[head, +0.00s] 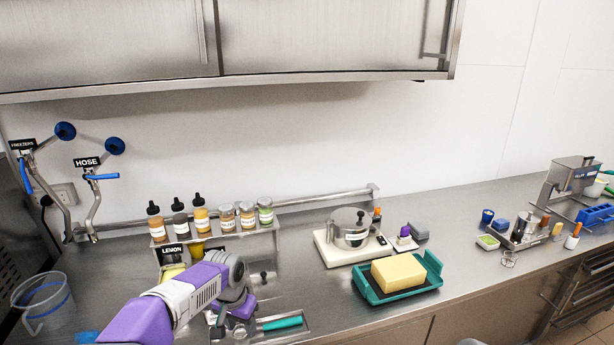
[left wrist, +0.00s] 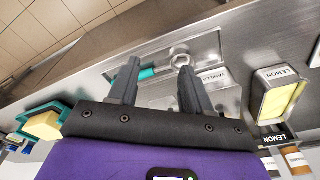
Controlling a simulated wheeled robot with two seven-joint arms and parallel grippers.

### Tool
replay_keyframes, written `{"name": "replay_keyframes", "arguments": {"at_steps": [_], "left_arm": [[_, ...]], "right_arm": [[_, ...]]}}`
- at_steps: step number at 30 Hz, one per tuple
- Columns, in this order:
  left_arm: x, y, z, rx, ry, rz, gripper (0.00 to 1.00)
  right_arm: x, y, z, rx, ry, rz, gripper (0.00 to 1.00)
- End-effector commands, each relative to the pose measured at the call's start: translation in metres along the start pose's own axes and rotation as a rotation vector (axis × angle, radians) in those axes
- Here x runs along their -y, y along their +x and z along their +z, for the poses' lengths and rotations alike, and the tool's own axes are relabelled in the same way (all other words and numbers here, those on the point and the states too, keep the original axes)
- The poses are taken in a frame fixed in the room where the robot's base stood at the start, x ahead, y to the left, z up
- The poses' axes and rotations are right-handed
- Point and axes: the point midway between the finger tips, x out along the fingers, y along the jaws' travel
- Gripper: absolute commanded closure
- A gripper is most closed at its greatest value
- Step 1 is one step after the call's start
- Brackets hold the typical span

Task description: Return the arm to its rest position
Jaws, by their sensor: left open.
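My left arm (head: 175,305), purple and white, reaches in over the counter in the head view. Its gripper (head: 238,325) is low over the metal tray with the teal-handled tool (head: 282,323). In the left wrist view the gripper's two dark fingers (left wrist: 157,84) stand apart with nothing held between them. Beyond them lie the tray and part of the teal handle (left wrist: 148,73). My right gripper is not in view.
Labelled bottles and jars (head: 201,219) stand on a shelf behind the arm. A clear jug (head: 42,300) is at left. A lemon-labelled container (left wrist: 279,92) is close right of the fingers. A scale with a steel pot (head: 350,228) and a teal tray (head: 430,268) with a yellow block stand right.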

Motion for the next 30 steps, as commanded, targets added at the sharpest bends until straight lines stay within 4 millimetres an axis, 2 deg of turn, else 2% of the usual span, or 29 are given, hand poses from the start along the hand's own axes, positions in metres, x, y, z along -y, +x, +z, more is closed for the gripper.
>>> {"name": "replay_keyframes", "arguments": {"at_steps": [3, 8, 14, 17, 21, 24, 27, 30], "left_arm": [[-0.008, 0.037, 0.008, 0.010, -0.012, 0.035, 0.51], [-0.021, 0.085, 0.023, 0.012, -0.039, 0.088, 0.51], [-0.044, 0.154, 0.058, 0.019, -0.105, 0.169, 0.51], [-0.062, 0.196, 0.091, 0.028, -0.166, 0.221, 0.51], [-0.096, 0.249, 0.158, 0.044, -0.303, 0.292, 0.51], [-0.117, 0.269, 0.203, 0.052, -0.403, 0.320, 0.51], [-0.133, 0.277, 0.239, 0.060, -0.484, 0.330, 0.51], [-0.142, 0.279, 0.261, 0.064, -0.536, 0.330, 0.51]], "right_arm": [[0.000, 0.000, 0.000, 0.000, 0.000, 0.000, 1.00], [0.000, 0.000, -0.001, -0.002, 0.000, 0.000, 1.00], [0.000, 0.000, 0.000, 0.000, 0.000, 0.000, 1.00], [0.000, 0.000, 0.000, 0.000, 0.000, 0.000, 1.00], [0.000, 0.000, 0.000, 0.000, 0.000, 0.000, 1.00], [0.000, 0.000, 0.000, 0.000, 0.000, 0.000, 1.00], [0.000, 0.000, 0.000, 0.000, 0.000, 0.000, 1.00], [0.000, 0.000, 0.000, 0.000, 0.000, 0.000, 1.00]]}}
